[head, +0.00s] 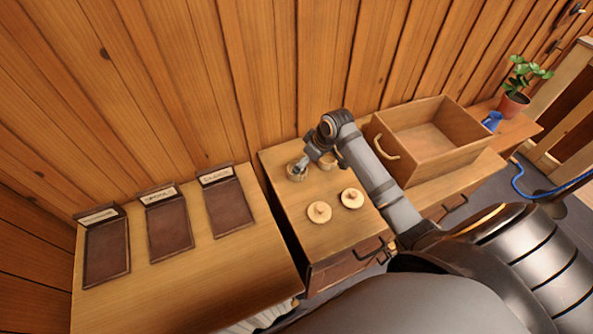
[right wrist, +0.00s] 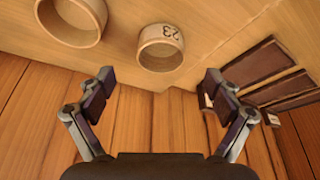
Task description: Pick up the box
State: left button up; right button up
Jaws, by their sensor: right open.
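A large open wooden box (head: 440,150) with a rope handle stands on the cabinet right of my right arm; it looks empty. My right gripper (head: 302,160), also in the right wrist view (right wrist: 158,84), is open and empty. My left gripper is not in view.
Three dark labelled panels (head: 168,224) lie on the left table (head: 235,265). A potted plant (head: 515,103) and blue cup (head: 491,121) stand right of the box. A plank wall (head: 270,60) closes the back.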

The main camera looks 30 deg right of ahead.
jog(key=x, duration=0.2)
jog(key=shift+w+a+f, duration=0.1)
jog(key=shift+w+f, duration=0.05)
jog(key=shift+w, duration=0.2)
jog(key=shift+p+x, duration=0.5)
jog(key=shift+x, duration=0.3)
jog(key=x, duration=0.2)
jog(key=shift+w+a+f, duration=0.1)
jog(key=shift+a+f, duration=0.1)
jog(key=shift+f, duration=0.2)
jog(key=shift+w+f, duration=0.2)
jog(key=shift+f, duration=0.15)
jog(key=shift+s, duration=0.1)
jog(key=c, duration=0.6)
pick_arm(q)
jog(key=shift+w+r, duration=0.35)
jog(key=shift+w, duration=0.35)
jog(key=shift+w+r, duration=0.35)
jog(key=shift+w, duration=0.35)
pick_arm(e)
jog(key=c, duration=0.5)
